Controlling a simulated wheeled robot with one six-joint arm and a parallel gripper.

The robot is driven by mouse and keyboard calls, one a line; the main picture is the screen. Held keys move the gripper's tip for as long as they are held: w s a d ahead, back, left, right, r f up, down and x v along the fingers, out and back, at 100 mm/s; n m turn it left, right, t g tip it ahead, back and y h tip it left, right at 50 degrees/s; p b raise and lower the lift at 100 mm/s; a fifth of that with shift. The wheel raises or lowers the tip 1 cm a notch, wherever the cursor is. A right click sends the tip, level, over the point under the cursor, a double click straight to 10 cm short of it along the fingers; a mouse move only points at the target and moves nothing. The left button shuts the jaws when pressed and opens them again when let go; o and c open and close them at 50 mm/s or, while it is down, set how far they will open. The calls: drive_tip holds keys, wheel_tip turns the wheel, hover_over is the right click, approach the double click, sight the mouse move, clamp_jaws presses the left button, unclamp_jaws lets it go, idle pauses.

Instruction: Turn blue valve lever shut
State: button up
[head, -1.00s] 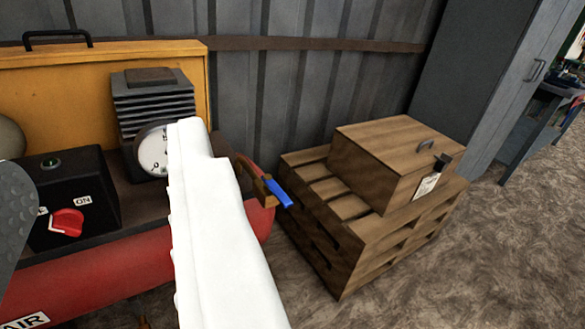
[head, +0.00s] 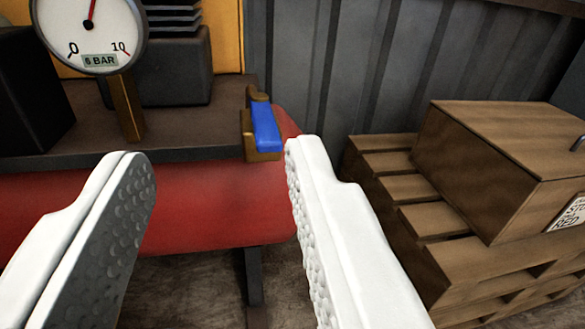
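The blue valve lever (head: 265,127) sits on a brass valve body (head: 262,153) at the right end of the red air tank (head: 190,200). It lies ahead of my gripper (head: 218,155), a little left of the right finger's tip in the picture. My gripper is open, with its two white fingers wide apart and nothing between them. The lever looks beyond the fingertips, and I see no contact. The pressure gauge (head: 88,30) is at the upper left, with its needle pointing about straight up on a dial marked 0 to 10 and 5 or 6 BAR.
A wooden box (head: 490,165) stands on stacked pallets (head: 420,215) at the right, close to the right finger. A grey corrugated wall (head: 330,70) is behind. A dark tank leg (head: 252,275) stands below the tank. A black box (head: 30,95) is at the left.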

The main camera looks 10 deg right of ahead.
wheel_tip(320, 180, down, 5)
drive_tip(key=d, duration=0.3)
approach(263, 114)
drive_tip(key=shift+y, duration=0.3)
drive_tip(key=w, duration=1)
drive_tip(key=shift+d, duration=0.15)
clamp_jaws()
